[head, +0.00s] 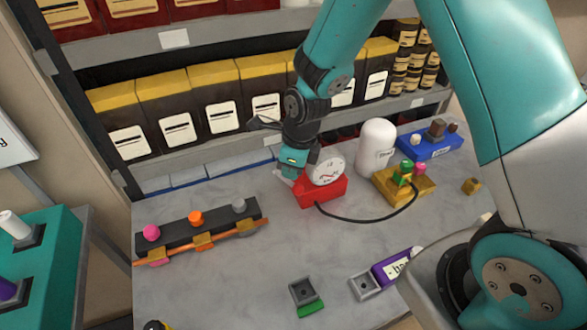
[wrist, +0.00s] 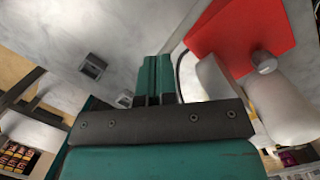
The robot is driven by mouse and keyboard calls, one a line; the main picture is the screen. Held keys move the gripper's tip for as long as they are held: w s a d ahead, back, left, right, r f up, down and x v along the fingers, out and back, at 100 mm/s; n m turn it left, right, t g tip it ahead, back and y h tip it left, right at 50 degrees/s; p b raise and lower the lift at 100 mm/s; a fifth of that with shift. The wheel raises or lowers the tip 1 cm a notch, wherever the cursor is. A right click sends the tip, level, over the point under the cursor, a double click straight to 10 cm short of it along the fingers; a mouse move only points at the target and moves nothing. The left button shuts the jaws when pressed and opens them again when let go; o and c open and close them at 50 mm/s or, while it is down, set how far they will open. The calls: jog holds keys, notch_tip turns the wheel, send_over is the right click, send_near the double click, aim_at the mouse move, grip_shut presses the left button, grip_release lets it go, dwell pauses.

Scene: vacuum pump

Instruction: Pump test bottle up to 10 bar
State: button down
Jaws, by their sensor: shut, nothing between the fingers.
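The red pump (head: 320,192) with a round white dial gauge (head: 327,169) stands on the grey table. The needle's reading is too small to tell. A black hose (head: 365,219) runs from the pump to a brass-coloured block (head: 402,187) with green and pink knobs. A white bottle (head: 377,150) stands upright behind that block. My gripper (head: 287,176) is low at the pump's left side; contact cannot be told. In the wrist view its fingers (wrist: 153,75) are together and empty, with the red pump (wrist: 235,35) to their right.
A dark rail (head: 195,228) with pink, orange and grey knobs lies left on the table. A blue block (head: 430,145) with knobs stands at the back right. Small grey holders (head: 302,291) and a purple labelled box (head: 392,267) are in front. The table's middle is clear. Shelves stand behind.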

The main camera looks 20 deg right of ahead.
aim_at(300, 191)
jog(key=shift+s+f+b, duration=0.9)
jog(key=shift+s+f, duration=0.15)
jog(key=shift+f, duration=0.15)
jog(key=shift+s+f+b, duration=0.9)
jog(key=shift+s+f, duration=0.1)
jog(key=shift+f, duration=0.2)
dwell(3.3)
jog(key=shift+w+r+p, duration=1.1)
jog(key=shift+r+p, duration=0.15)
jog(key=shift+r, duration=0.1)
jog(key=shift+w+r+p, duration=1.15)
jog(key=shift+r+p, duration=0.1)
jog(key=shift+r, duration=0.05)
jog(key=shift+w+r+p, duration=1.1)
jog(key=shift+r+p, duration=0.15)
jog(key=shift+r, duration=0.1)
